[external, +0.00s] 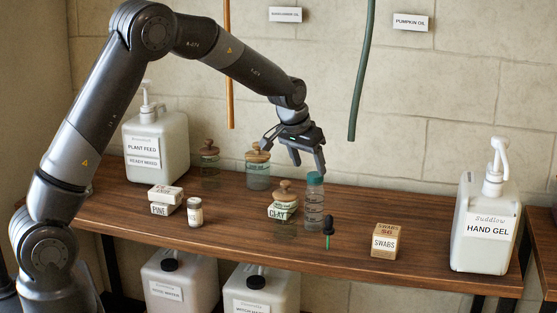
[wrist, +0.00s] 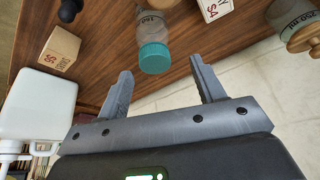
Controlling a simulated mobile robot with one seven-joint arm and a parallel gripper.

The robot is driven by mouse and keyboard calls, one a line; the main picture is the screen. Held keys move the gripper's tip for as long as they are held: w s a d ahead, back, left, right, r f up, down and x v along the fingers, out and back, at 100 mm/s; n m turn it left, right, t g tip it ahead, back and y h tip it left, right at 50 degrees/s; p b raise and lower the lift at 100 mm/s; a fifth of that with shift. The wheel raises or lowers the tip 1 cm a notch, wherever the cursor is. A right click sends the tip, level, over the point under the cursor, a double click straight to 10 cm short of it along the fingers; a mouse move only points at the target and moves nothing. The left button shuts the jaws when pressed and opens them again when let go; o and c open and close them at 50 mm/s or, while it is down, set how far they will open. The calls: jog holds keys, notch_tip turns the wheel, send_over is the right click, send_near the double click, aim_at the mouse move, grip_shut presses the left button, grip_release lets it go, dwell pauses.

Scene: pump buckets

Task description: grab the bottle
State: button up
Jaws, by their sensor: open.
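A clear bottle with a teal cap and volume marks (external: 314,207) stands upright on the wooden shelf, right of the middle. In the wrist view the bottle (wrist: 154,50) shows cap-first, just beyond and between the fingertips. My gripper (external: 295,158) hangs above the shelf, up and slightly left of the cap in the external view. Its fingers point down, apart and empty, and they also show in the wrist view (wrist: 160,70). The fingers do not appear to be around the bottle.
A swabs box (external: 385,241) and hand gel pump bucket (external: 484,230) stand further right. A wall is behind; a green hose (external: 362,75) hangs there.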

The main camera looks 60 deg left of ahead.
aim_at(314, 175)
jog(key=x, duration=0.6)
jog(key=shift+w+d, duration=0.15)
jog(key=shift+d, duration=0.2)
jog(key=shift+r, duration=0.1)
jog(key=c, duration=1.2)
